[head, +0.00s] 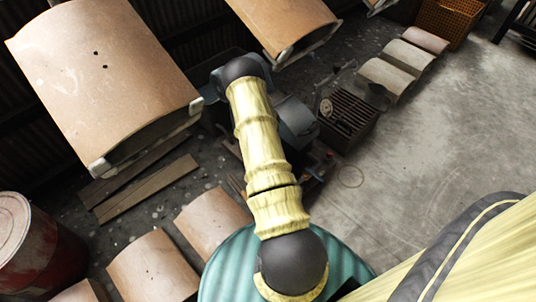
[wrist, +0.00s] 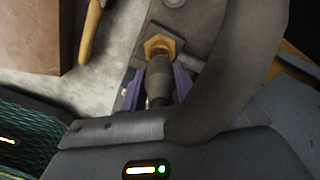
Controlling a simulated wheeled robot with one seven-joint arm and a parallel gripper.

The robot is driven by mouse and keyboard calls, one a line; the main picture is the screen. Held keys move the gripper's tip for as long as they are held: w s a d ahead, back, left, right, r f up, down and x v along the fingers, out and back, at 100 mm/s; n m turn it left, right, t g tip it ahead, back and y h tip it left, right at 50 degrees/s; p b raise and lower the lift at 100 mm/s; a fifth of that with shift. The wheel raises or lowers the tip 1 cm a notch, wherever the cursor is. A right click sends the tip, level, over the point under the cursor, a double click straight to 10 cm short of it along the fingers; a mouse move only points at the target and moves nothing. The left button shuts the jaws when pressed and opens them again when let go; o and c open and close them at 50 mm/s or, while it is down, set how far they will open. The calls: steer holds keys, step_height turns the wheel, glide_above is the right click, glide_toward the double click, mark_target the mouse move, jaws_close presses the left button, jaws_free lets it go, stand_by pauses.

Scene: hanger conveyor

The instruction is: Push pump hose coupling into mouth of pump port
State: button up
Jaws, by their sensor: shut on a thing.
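In the wrist view, my gripper (wrist: 158,82) has two purple fingers shut on the dark grey pump hose coupling (wrist: 160,88). The coupling's front end points up the picture to the brass hexagonal pump port (wrist: 160,46) and appears to be at or against it. I cannot tell how far, if at all, it is inside the mouth. A thick dark hose (wrist: 244,60) curves down the right side and hides part of the view. The port sits on a grey-brown pump body (wrist: 196,22). In the head view, my arm hides the gripper and the coupling.
In the wrist view, a brown block (wrist: 30,38) and a yellow handle (wrist: 91,30) lie at upper left. In the head view, large tan curved panels (head: 100,75) hang at upper left and top. A dark slatted crate (head: 347,118) stands right of my arm. Concrete floor (head: 440,130) is clear at right.

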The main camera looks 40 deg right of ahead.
steer(key=shift+f+b, duration=0.75)
steer(key=shift+f, duration=1)
stand_by(2.2)
steer(key=o, duration=0.7)
steer(key=o, duration=0.6)
steer(key=shift+c, duration=0.2)
steer(key=shift+r+p, duration=2.1)
steer(key=shift+r, duration=1.65)
